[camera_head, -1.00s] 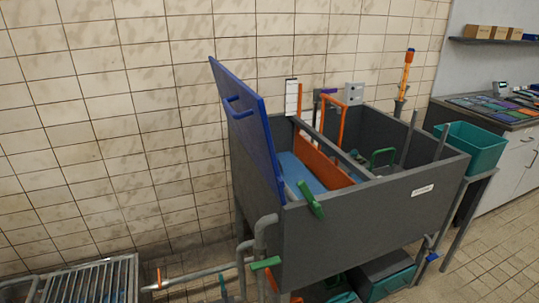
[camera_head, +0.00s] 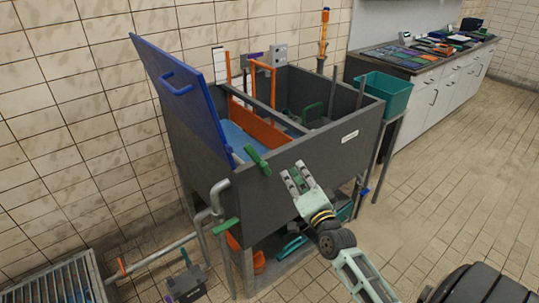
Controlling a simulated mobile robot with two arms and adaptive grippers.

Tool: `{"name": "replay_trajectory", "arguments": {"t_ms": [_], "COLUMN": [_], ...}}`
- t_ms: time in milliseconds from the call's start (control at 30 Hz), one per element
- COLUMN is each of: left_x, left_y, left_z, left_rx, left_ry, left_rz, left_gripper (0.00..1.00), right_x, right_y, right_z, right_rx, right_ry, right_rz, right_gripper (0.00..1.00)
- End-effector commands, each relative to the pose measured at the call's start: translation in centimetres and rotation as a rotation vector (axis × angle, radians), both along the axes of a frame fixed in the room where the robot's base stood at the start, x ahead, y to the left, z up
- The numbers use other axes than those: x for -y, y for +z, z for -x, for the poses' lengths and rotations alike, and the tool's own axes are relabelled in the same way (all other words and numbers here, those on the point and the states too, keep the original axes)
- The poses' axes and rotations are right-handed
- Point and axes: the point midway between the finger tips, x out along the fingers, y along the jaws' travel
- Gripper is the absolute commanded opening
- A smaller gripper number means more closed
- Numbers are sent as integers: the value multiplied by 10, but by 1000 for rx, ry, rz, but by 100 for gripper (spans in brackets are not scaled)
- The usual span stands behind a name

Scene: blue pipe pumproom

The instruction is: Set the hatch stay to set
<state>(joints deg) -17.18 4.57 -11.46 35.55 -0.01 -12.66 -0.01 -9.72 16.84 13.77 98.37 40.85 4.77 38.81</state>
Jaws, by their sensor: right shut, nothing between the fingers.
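A blue hatch lid (camera_head: 180,90) stands raised and leaning at the left end of a dark grey tank (camera_head: 290,185). A green lever (camera_head: 258,160) sits on the tank's front rim near the lid's lower corner and slants down to the right; it appears to be the hatch stay, though I see no label on it. My right gripper (camera_head: 295,175) is in front of the tank's front wall, right of and slightly below the green lever in the picture. It is shut and empty, apart from the lever. My left gripper is not in view.
Pipes with a second green handle (camera_head: 225,226) run below the tank's left front corner. A metal grate (camera_head: 60,285) lies at the lower left. A teal bin (camera_head: 384,94) stands at the tank's right end. Floor to the right is clear.

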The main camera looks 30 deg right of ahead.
Motion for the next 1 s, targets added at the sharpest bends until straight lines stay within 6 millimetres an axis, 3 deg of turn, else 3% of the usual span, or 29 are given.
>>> {"name": "replay_trajectory", "arguments": {"t_ms": [100, 267, 667, 800, 1000], "left_x": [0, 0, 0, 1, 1], "left_y": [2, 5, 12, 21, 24], "left_z": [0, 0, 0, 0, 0], "left_rx": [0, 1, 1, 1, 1], "left_ry": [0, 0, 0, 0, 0], "left_rz": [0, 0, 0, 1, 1], "left_gripper": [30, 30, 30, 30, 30], "right_x": [3, 7, 25, 3, -9], "right_y": [22, 27, 40, 27, 19], "right_z": [-2, -19, -99, -95, -94], "right_rx": [45, 50, 46, 42, 44], "right_ry": [0, 0, 0, 2, 0], "right_rz": [-21, -21, -17, -22, -19], "right_gripper": [0, 0, 0, 0, 0]}}
